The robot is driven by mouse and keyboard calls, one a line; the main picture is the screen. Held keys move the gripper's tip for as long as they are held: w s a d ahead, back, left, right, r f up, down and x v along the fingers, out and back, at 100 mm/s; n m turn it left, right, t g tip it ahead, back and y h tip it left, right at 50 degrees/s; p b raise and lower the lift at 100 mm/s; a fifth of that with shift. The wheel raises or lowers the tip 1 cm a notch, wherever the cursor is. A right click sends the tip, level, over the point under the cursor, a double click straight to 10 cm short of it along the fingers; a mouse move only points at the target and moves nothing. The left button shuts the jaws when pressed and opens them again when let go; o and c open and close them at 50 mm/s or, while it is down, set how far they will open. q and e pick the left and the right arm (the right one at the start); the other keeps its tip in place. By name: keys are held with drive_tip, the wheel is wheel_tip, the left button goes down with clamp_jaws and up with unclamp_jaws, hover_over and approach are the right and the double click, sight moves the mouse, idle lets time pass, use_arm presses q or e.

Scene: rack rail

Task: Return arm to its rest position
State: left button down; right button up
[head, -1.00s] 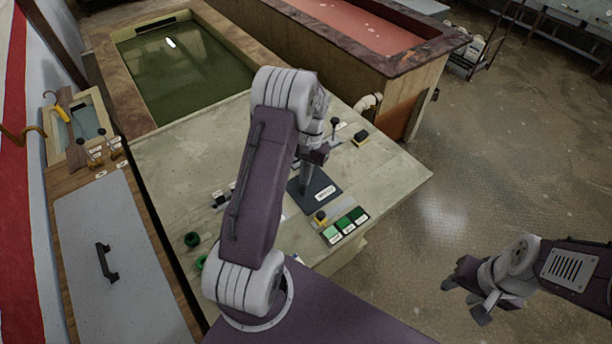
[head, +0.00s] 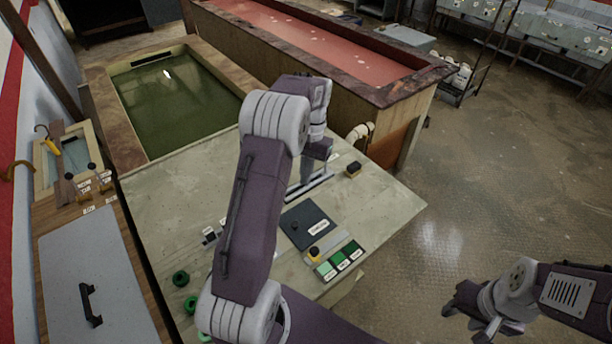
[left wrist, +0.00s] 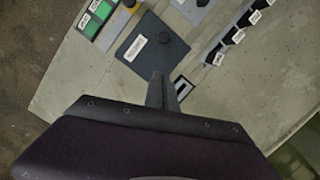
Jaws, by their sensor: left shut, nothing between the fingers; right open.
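My left arm reaches over a pale stone-topped console (head: 375,200). My left gripper (head: 306,170) is shut and empty above the console, behind the dark square plate as the head view sees it, and partly hidden by its own wrist. In the left wrist view its closed fingers (left wrist: 158,88) point toward the dark plate (left wrist: 152,50), which has a black knob and a white label. The same plate (head: 298,238) shows uncovered in the head view. My right gripper (head: 468,318) is open and empty over the floor at the lower right.
A green-water basin (head: 175,105) and a red-filled trough (head: 320,45) lie beyond. The floor (head: 480,190) at right is clear.

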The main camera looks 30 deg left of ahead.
use_arm(q)
drive_tip(key=s+d+r+m+t+b, duration=0.1)
drive_tip(key=s+d+r+m+b, duration=0.15)
drive_tip(key=s+d, duration=0.35)
drive_tip(key=shift+n+t, duration=0.35)
drive_tip(key=shift+t, duration=0.25)
drive_tip(key=s+d+f, duration=0.1)
drive_tip(key=s+f, duration=0.1)
drive_tip(key=s+d+f, duration=0.2)
drive_tip(key=s, duration=0.1)
drive_tip(key=s+d+f+b, duration=0.1)
drive_tip(key=s+f, duration=0.1)
drive_tip(key=shift+s+d+f, duration=0.15)
drive_tip(key=shift+s+d, duration=0.15)
drive_tip(key=shift+d, duration=0.05)
drive_tip(key=f, duration=0.1)
drive_tip(key=f+t, duration=0.1)
drive_tip(key=n, duration=0.1)
drive_tip(key=shift+s+f, duration=0.3)
drive_tip(key=shift+f, duration=0.1)
use_arm(e)
drive_tip(key=f, duration=0.1)
drive_tip(key=w+f, duration=0.1)
drive_tip(key=f, duration=0.1)
drive_tip(key=shift+w+a+f, duration=0.2)
drive_tip(key=shift+a+f, duration=0.05)
drive_tip(key=shift+f, duration=0.05)
